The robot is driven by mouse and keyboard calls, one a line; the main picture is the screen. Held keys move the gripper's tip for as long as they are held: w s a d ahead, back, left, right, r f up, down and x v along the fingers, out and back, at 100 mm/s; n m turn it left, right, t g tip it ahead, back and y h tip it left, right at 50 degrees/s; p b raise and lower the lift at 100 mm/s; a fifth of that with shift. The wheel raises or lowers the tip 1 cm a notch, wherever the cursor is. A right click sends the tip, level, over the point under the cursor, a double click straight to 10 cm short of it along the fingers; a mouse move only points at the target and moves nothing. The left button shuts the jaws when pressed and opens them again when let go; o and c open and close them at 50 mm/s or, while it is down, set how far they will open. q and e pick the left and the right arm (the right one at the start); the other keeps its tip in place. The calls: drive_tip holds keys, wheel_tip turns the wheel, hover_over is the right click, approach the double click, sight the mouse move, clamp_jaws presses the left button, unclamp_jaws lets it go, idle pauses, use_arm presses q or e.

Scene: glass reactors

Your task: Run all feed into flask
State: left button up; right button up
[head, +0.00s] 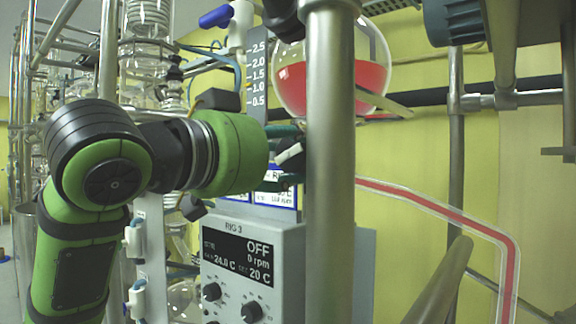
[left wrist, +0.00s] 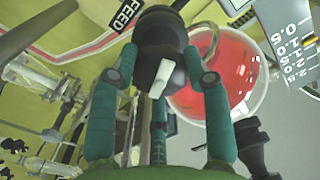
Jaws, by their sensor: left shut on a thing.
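My left gripper (head: 288,155) is shut on a valve handle. In the left wrist view, its teal fingers (left wrist: 160,85) close around the dark valve body, with the white handle (left wrist: 161,78) between them. The white handle also shows in the head view (head: 289,152), partly hidden by the gripper and a metal post. A round glass flask (head: 375,52) with red liquid hangs above and behind the post; it also shows in the left wrist view (left wrist: 262,85). A clear tube (head: 440,205) with red liquid runs right and down. A FEED label (left wrist: 124,14) shows in the left wrist view. My right gripper is out of view.
A thick metal post (head: 330,200) stands close to the right of the gripper. A level scale (head: 257,75) stands behind. Glassware and rails (head: 150,60) crowd the left.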

use_arm(q)
drive_tip(key=n+b, duration=0.3)
drive_tip(key=n, duration=0.3)
drive_tip(key=shift+f+n, duration=0.1)
drive_tip(key=shift+n, duration=0.2)
drive_tip(key=n+b, duration=0.4)
drive_tip(key=n, duration=0.2)
drive_tip(key=n+b, duration=0.4)
drive_tip(key=n, duration=0.2)
drive_tip(key=shift+n, duration=0.3)
drive_tip(key=n+b, duration=0.2)
drive_tip(key=n, duration=0.3)
drive_tip(key=shift+n, duration=0.3)
drive_tip(key=o, duration=1.2)
drive_tip(key=shift+c, duration=0.2)
